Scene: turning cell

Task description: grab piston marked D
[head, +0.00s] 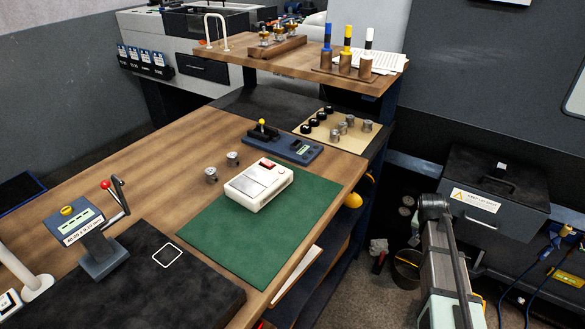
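Two small metallic cylinders that look like pistons stand on the wooden bench: the nearer piston (210,175) and the farther piston (233,158), left of the white device. Several more silver cylinders (367,125) stand on a tan board (300,129) at the bench's far right, beside a row of black round parts (306,127). No letter can be read on any of them, so I cannot tell which is marked D.
A white boxy device (258,184) lies on a green mat (237,244). A blue-grey fixture with a yellow-topped lever (262,124) stands behind it. A raised wooden shelf (290,62) overhangs the far end. Bare wood surrounds the two pistons.

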